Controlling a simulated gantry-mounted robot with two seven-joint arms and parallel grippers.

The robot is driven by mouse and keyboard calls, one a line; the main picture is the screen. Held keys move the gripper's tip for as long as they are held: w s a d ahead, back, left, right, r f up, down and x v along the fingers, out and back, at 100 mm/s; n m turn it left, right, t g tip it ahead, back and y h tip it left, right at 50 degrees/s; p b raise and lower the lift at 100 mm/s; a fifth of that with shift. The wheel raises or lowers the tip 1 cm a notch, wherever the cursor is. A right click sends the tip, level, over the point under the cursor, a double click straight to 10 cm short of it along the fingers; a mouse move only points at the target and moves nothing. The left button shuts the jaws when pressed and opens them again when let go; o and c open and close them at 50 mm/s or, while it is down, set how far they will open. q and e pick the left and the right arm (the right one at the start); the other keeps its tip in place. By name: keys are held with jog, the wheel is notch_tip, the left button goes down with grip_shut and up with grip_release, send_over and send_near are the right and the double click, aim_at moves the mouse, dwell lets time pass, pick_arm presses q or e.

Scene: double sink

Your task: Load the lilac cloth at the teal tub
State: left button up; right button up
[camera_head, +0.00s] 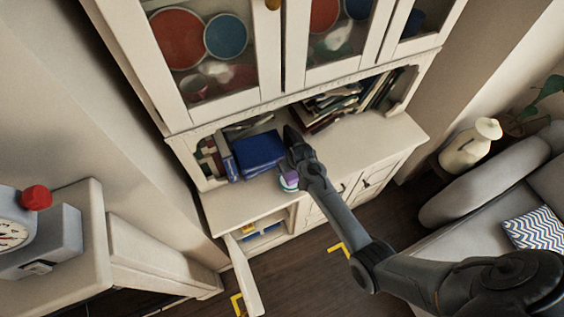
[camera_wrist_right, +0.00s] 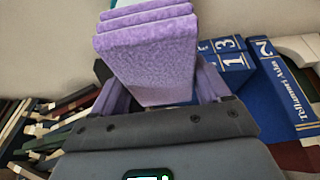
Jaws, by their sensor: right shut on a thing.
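The lilac cloth (camera_wrist_right: 152,62) is a folded, layered block that fills the middle of the right wrist view. In the head view a small part of it (camera_head: 291,176) shows beside my right gripper (camera_head: 294,152). My right gripper is shut on the cloth, with a finger on each side of it in the right wrist view. The teal tub (camera_head: 288,186) is mostly hidden at the cabinet counter, just below the cloth in the head view. I cannot tell whether cloth and tub touch. My left gripper is not in view.
Blue books (camera_head: 258,153) stand on the cabinet counter (camera_head: 352,146) left of my right gripper. More books (camera_head: 335,104) lean at the back right. A lower cabinet door (camera_head: 243,277) hangs open. The counter's right part is clear. A grey sofa (camera_head: 470,195) is at right.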

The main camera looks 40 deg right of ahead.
jog(key=shift+s+d+r+p, duration=0.1)
jog(key=shift+d+r+p, duration=0.05)
jog(key=shift+d+p, duration=0.15)
jog(key=shift+f+b, duration=0.3)
jog(key=shift+f, duration=0.1)
notch_tip(320, 180, down, 3)
jog(key=b, duration=0.3)
jog(key=shift+f+b, duration=0.2)
jog(key=shift+b, duration=0.1)
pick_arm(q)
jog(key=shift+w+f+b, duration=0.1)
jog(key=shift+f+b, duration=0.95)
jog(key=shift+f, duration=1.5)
pick_arm(e)
jog(key=shift+f, duration=0.95)
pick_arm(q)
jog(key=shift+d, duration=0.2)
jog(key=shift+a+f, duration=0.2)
pick_arm(e)
jog(key=shift+f, duration=0.45)
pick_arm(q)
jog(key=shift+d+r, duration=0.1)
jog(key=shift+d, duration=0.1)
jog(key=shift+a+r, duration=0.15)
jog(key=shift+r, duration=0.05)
pick_arm(e)
jog(key=shift+f, duration=0.1)
jog(key=shift+s, duration=0.1)
